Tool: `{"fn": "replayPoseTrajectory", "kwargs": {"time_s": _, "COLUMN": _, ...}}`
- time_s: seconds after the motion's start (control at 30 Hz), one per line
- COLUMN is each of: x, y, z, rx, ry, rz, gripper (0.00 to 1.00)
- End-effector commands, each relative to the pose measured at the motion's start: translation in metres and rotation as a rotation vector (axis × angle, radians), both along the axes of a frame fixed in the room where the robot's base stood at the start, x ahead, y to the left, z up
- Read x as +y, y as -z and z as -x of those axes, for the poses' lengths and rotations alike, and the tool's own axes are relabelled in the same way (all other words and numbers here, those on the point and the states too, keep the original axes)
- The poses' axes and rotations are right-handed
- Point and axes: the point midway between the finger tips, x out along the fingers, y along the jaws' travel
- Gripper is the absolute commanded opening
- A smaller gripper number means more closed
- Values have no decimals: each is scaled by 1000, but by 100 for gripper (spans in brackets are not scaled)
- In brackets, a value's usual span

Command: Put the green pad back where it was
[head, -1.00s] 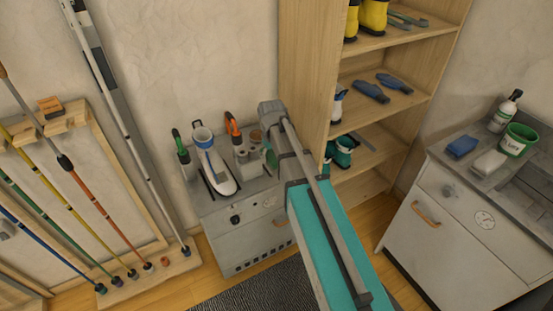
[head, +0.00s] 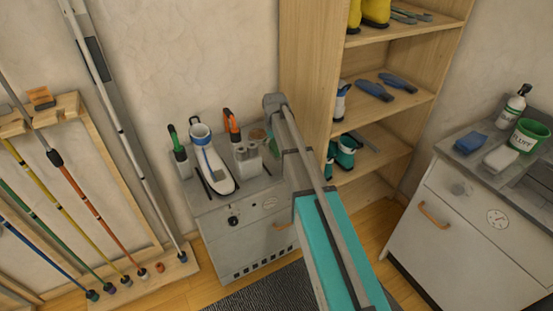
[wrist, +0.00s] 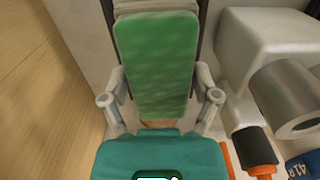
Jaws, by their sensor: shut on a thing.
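In the wrist view the green pad (wrist: 155,62) is held upright between the two fingers of my gripper (wrist: 156,25). The gripper is shut on it, one finger along each side edge. In the head view my arm hides most of the gripper. A small bit of green shows left of the arm, above the grey cabinet (head: 262,215), but I cannot tell whether it is the pad.
A wooden shelf (head: 310,80) rises right of my arm. Poles lean at left. A second cabinet (head: 455,225) stands at right.

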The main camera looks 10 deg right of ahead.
Motion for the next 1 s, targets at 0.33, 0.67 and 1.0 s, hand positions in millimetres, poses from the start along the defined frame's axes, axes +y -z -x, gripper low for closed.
{"fn": "replayPoseTrajectory", "kwargs": {"time_s": 0.33, "x": -5, "y": 19, "z": -15, "rx": 0, "ry": 1, "rz": 0, "gripper": 41}}
{"fn": "replayPoseTrajectory", "kwargs": {"time_s": 0.67, "x": -5, "y": 19, "z": -15, "rx": 0, "ry": 1, "rz": 0, "gripper": 41}}
{"fn": "replayPoseTrajectory", "kwargs": {"time_s": 1.0, "x": -8, "y": 40, "z": -23, "rx": 0, "ry": 2, "rz": 0, "gripper": 41}}
